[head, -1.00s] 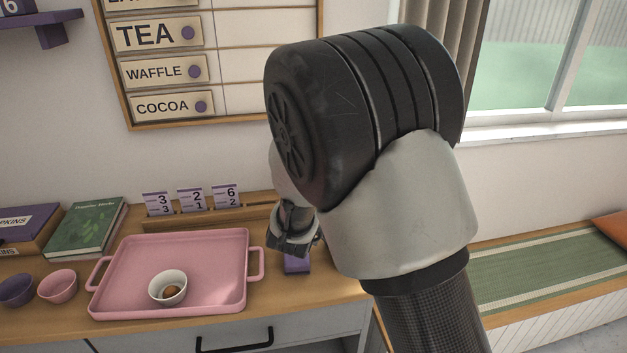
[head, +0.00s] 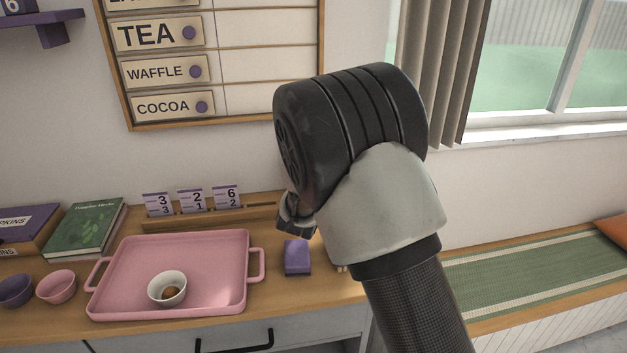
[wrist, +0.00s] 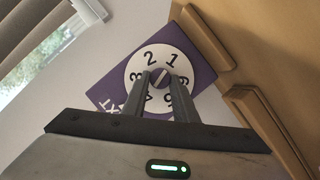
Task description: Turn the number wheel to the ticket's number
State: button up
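The white number wheel (wrist: 133,70) sits on a purple panel (wrist: 197,50) in the wrist view. Digits 2 and 1 are at its top in the picture, 3 at the left; the lower digits are partly covered by my fingers. A small knob (wrist: 160,78) is at the wheel's centre. My gripper (wrist: 161,74) has its fingers apart, with the fingertips on either side of the knob; contact cannot be told. In the head view my arm hides the wheel. Three tickets stand in a wooden rail (head: 240,214): left (head: 158,203), middle (head: 191,201) and right (head: 227,197), with large digits 3, 2 and 6.
A pink tray (head: 215,262) with a white bowl (head: 182,287) lies on the counter. A purple block (head: 297,257) stands right of it. Pink (head: 57,287) and purple (head: 14,291) bowls and books (head: 85,228) are at left. A menu board (head: 268,74) hangs above.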

dwell(0.3)
jog(key=shift+w+d+f+m+g+y+b, duration=0.1)
jog(key=shift+d+m+g+y+b, duration=0.2)
jog(key=shift+m+y+b, duration=2)
jog(key=shift+w+d+f+m+g+y+b, duration=0.25)
jog(key=shift+m+y, duration=1.1)
jog(key=shift+m, duration=2.3)
jog(key=shift+s+d+r+m+g+y+b, duration=0.15)
jog(key=shift+d+m+y+b, duration=0.35)
jog(key=shift+m+y+b, duration=1.8)
jog(key=shift+m+h+p, duration=0.25)
jog(key=shift+m+p, duration=0.5)
jog(key=shift+p, duration=0.2)
